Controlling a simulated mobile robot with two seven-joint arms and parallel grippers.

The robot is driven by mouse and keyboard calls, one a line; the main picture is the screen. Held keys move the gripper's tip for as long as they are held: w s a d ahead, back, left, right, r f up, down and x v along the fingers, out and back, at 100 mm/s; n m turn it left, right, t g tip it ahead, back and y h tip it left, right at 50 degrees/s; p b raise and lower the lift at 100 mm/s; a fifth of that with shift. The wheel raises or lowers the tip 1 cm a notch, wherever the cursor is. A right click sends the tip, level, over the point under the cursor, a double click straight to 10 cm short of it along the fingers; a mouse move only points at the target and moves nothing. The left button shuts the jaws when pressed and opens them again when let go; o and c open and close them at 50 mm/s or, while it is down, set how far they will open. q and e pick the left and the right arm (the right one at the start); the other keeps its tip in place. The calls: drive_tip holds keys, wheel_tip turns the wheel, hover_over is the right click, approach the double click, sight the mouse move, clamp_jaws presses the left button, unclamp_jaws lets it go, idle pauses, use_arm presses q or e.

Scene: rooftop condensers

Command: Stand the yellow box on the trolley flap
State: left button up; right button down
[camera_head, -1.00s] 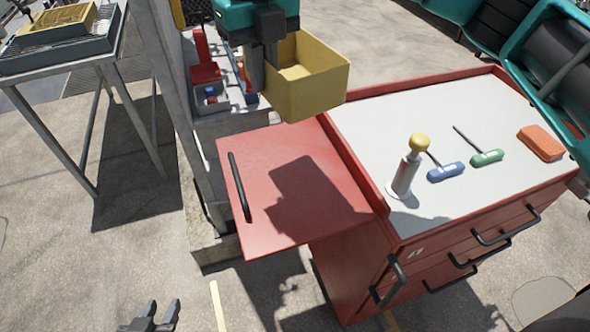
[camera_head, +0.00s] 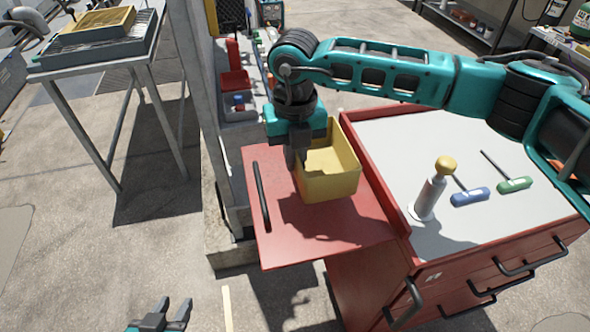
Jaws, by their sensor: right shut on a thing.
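The yellow box (camera_head: 331,186) is an open-topped bin, upright, over the red trolley flap (camera_head: 287,246). Its shadow on the flap lies close to its base; I cannot tell whether the base touches the flap. My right gripper (camera_head: 300,160) comes down from above and is shut on the box's left wall. The flap sticks out from the trolley's left side and has a black handle (camera_head: 261,196) along its outer edge. My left gripper (camera_head: 170,310) is open and empty, low at the bottom left, away from the flap.
On the trolley's grey top (camera_head: 452,238) are a pump-like tool with a yellow knob (camera_head: 430,196), a blue-handled tool (camera_head: 469,196) and a green-handled tool (camera_head: 514,185). Red and grey bins (camera_head: 235,82) stand behind the flap. A metal table (camera_head: 95,55) is at the left.

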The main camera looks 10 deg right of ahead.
drive_tip(key=shift+f, duration=2.15)
drive_tip(key=shift+f, duration=0.15)
drive_tip(key=c, duration=1.2)
unclamp_jaws()
drive_tip(key=shift+c, duration=0.2)
wheel_tip(320, 180, up, 12)
drive_tip(key=shift+r+b, duration=0.2)
drive_tip(key=shift+b, duration=0.1)
